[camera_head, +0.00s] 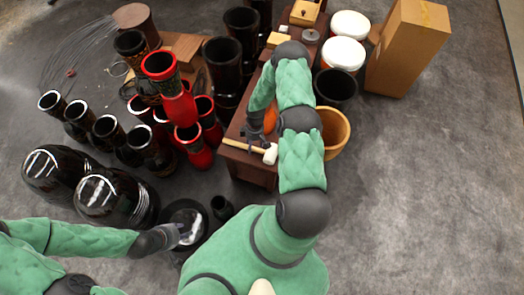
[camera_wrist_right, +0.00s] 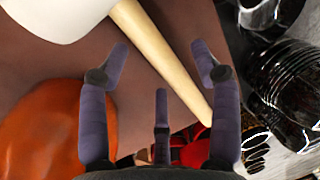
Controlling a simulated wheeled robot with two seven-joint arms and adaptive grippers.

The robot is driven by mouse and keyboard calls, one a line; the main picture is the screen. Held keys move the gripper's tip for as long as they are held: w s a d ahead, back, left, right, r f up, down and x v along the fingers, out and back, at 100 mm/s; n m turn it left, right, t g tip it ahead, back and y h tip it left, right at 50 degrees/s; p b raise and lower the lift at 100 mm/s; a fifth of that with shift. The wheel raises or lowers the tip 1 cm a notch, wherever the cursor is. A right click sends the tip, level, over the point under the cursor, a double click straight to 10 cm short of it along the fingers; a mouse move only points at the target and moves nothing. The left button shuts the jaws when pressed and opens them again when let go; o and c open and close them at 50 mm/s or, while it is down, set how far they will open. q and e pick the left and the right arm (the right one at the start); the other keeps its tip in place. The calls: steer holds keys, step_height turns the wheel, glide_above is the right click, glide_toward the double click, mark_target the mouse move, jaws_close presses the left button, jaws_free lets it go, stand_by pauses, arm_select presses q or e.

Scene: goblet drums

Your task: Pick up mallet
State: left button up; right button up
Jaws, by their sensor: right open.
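The mallet lies on the dark wooden table (camera_head: 250,172), with its pale handle (camera_head: 238,146) pointing left and its white head (camera_head: 270,154) at the right. In the right wrist view the handle (camera_wrist_right: 160,58) runs diagonally past the fingertips, and the white head (camera_wrist_right: 55,18) is at the upper left. My right gripper (camera_head: 258,134) is just above the handle. In its wrist view the gripper (camera_wrist_right: 160,60) is open, with its fingers spread around the handle's line and nothing held. My left gripper (camera_head: 184,234) is low at the left, near a dark round drum; its fingers are too small to read.
An orange object (camera_wrist_right: 42,130) sits close beside the right fingers. Black and red goblet drums (camera_head: 180,105) crowd the left side. A tan open pot (camera_head: 334,130) stands right of the table. The right floor is clear.

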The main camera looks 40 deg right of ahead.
steer(key=shift+f, duration=0.65)
steer(key=shift+a, duration=0.1)
jaws_close()
steer(key=shift+r, duration=0.1)
